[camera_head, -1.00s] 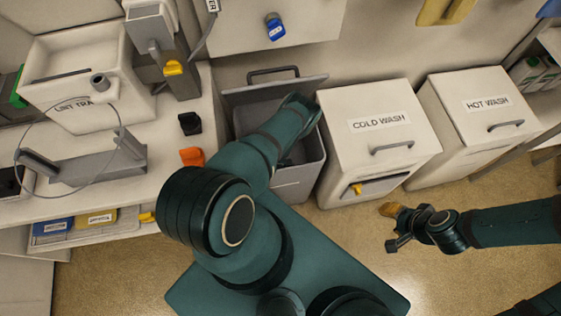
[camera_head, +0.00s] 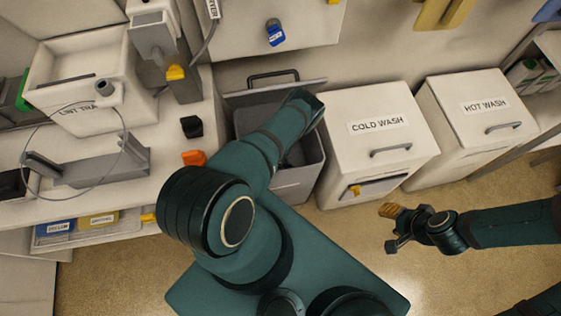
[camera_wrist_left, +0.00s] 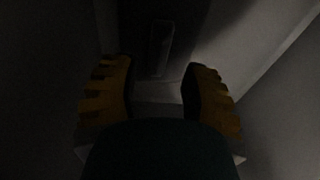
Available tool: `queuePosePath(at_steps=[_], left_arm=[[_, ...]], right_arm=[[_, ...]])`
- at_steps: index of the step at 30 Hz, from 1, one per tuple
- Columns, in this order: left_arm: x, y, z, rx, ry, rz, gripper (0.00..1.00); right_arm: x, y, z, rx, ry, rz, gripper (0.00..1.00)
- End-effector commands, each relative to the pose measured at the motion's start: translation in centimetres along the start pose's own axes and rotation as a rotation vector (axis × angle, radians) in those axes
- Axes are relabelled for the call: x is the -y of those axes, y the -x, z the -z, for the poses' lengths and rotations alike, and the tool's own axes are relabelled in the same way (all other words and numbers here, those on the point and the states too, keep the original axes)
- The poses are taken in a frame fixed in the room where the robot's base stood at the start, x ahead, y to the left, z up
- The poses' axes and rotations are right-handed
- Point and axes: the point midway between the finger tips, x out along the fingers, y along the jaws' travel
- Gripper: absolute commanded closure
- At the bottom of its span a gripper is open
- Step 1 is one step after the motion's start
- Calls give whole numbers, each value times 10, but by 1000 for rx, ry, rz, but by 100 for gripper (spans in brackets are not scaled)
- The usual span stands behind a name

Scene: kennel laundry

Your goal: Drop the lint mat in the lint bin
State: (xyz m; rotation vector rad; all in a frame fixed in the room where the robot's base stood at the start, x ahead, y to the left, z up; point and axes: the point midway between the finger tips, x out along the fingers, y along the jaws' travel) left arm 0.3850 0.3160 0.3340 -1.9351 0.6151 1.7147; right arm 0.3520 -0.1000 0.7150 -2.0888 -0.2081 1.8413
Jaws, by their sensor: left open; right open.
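The grey open bin (camera_head: 297,187), which may be the lint bin, stands left of the cold wash box. No label on it is readable. My left arm reaches over it, and its gripper is hidden in the head view. In the left wrist view my left gripper (camera_wrist_left: 160,84) is open, its yellow fingers apart in a dark space with grey walls. I see nothing held between them. I cannot pick out the lint mat in any view. My right gripper (camera_head: 391,228) is open above the floor, in front of the cold wash box.
A white lint trap box (camera_head: 82,82) stands on the left counter (camera_head: 88,196), near a grey bracket (camera_head: 90,172) with a thin cable loop. The cold wash box (camera_head: 377,122) and hot wash box (camera_head: 482,106) stand to the right. Open floor (camera_head: 500,265) lies at the lower right.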

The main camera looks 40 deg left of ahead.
Motion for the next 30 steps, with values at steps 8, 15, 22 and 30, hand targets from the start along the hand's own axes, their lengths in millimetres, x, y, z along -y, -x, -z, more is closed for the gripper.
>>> queuePosePath(at_steps=[8, 15, 22, 30], left_arm=[[1, 66, 1, 0, 0, 1, 55], [0, 94, 1, -1, 0, 0, 55], [0, 100, 0, -1, -1, 0, 55], [0, 100, 0, -1, -1, 0, 55]], right_arm=[[10, 26, -2, 11, -1, 1, 53], [12, 33, -3, 16, -2, 1, 53], [13, 34, -4, 18, -2, 1, 53], [13, 34, -4, 18, -2, 1, 53]])
